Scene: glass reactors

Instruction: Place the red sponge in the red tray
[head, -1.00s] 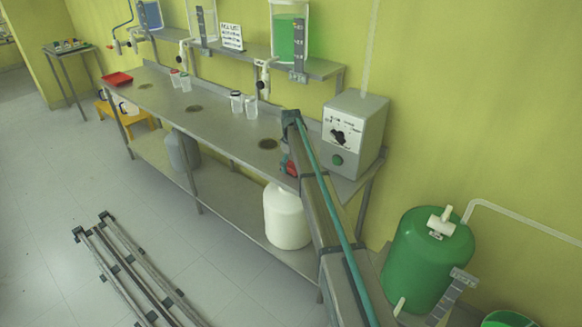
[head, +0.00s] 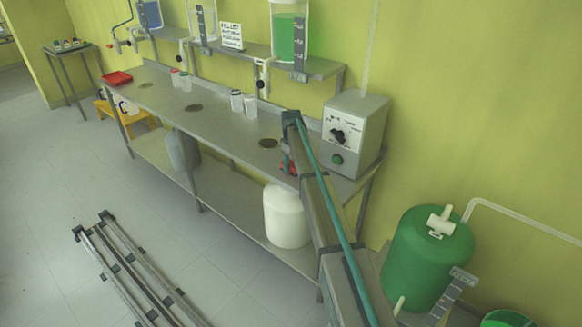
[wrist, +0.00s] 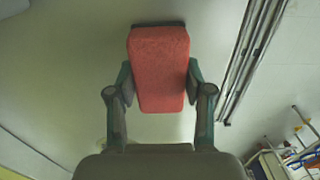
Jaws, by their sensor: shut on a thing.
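The red sponge (wrist: 159,65) is between the two fingers of my gripper (wrist: 160,85) in the wrist view. It is a long red block with a dark far end, and both fingertips press on its sides. In the head view a small red part of the sponge (head: 288,167) shows beside my arm, above the steel bench near its right end. My arm hides most of the gripper there. The red tray (head: 117,78) lies on the far left end of the bench, well away from the gripper.
The steel bench (head: 215,119) carries several small cups (head: 244,103) and has round holes. A grey control box (head: 354,134) stands at its right end. A shelf with glass vessels (head: 290,38) and taps hangs above the back edge. The bench's front middle is clear.

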